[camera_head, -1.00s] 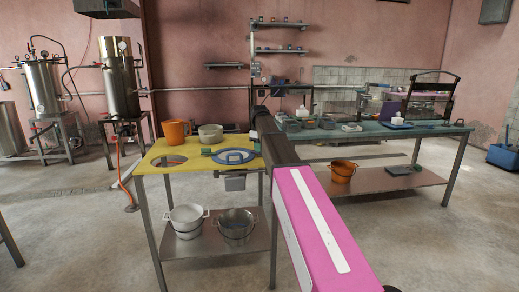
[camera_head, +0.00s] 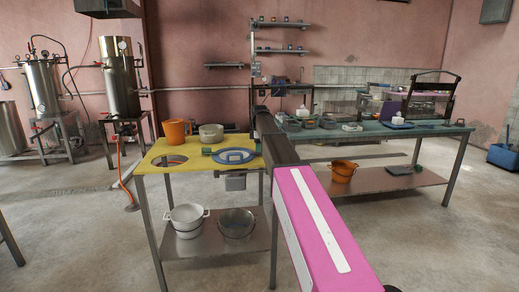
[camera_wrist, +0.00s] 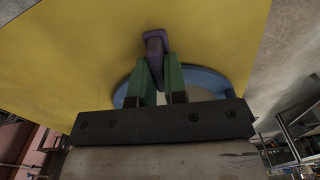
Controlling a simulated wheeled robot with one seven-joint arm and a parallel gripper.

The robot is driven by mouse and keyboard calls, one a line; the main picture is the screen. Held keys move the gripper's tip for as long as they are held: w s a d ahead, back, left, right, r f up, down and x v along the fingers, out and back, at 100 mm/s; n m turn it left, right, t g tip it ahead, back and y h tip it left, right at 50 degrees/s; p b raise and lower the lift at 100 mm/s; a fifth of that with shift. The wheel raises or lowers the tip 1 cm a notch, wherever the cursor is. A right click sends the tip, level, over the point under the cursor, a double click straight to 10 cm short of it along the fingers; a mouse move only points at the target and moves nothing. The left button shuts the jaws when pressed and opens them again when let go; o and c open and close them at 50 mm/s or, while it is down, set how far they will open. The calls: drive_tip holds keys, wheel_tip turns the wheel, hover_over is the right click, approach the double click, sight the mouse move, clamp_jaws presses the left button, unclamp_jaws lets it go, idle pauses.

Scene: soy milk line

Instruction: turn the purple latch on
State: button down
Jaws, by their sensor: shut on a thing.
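The purple latch (camera_wrist: 154,44) shows at the top middle of the wrist view, against the yellow tabletop. My gripper (camera_wrist: 157,76) has two green fingers, one on each side of the latch's lower part, and is shut on it. A blue ring (camera_wrist: 212,83) lies behind the fingers, partly hidden by the gripper's dark body. In the head view the blue ring (camera_head: 234,161) lies at the right of the yellow table (camera_head: 158,157). The latch cannot be made out there.
An orange jug (camera_head: 175,132) and a pale bowl (camera_head: 211,133) stand at the table's back. A small green piece (camera_head: 206,151) shows left of the ring. Pots (camera_head: 187,219) sit on the lower shelf. A blue-green table (camera_head: 400,131) holds trays at the right.

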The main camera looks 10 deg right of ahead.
idle(0.4)
drive_tip(key=c, duration=1.2)
unclamp_jaws()
drive_tip(key=shift+o, duration=0.2)
wheel_tip(320, 180, up, 11)
drive_tip(key=shift+s+f, duration=0.1)
